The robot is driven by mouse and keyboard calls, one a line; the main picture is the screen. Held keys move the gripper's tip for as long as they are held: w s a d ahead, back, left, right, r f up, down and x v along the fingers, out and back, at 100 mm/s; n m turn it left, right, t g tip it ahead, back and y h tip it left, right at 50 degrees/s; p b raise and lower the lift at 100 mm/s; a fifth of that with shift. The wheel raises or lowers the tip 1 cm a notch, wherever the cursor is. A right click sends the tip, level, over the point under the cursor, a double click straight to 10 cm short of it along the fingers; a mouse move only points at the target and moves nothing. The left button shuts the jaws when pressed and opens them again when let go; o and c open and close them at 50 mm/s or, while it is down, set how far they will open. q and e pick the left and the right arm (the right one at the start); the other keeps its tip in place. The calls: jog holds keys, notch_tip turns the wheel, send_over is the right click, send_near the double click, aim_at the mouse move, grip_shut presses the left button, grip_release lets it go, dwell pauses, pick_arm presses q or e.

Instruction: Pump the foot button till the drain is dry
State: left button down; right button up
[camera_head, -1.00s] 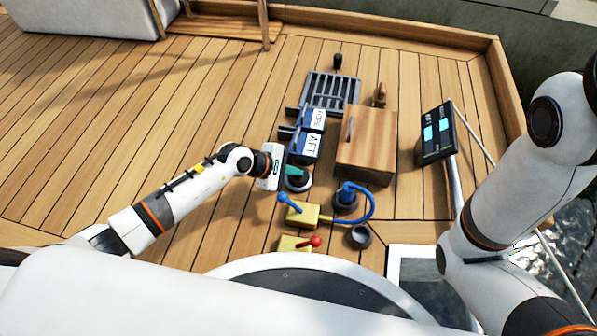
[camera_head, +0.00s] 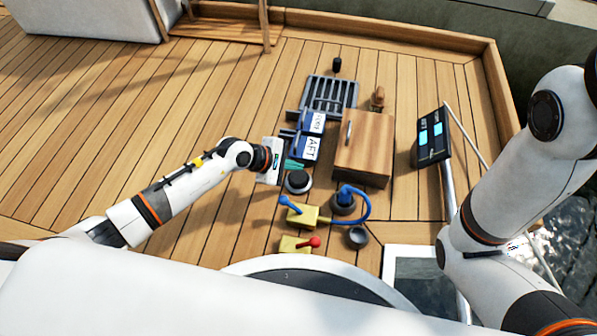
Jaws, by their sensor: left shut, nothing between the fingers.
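The foot button (camera_head: 298,181) is a black dome in a pale ring on the deck. It stands left of the wooden box and shows nearly whole. The drain (camera_head: 331,94) is a grey slotted grate farther back; I cannot tell whether water lies in it. My left gripper (camera_head: 293,164) comes in from the left. Its green fingertips are shut and empty, just beyond the button in the picture, and appear apart from it. My right arm fills the right side, but its gripper is out of view.
Blue switch boxes (camera_head: 306,147), one marked AFT, stand right of my left gripper. A wooden box (camera_head: 363,148) and a display (camera_head: 433,137) on a post stand farther right. Yellow valves (camera_head: 303,215) and a blue hose (camera_head: 369,206) lie nearer. Planks at left are open.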

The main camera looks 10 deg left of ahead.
pick_arm(q)
jog(key=shift+r+p, duration=0.85)
jog(key=shift+r, duration=0.5)
jog(key=shift+f, duration=0.1)
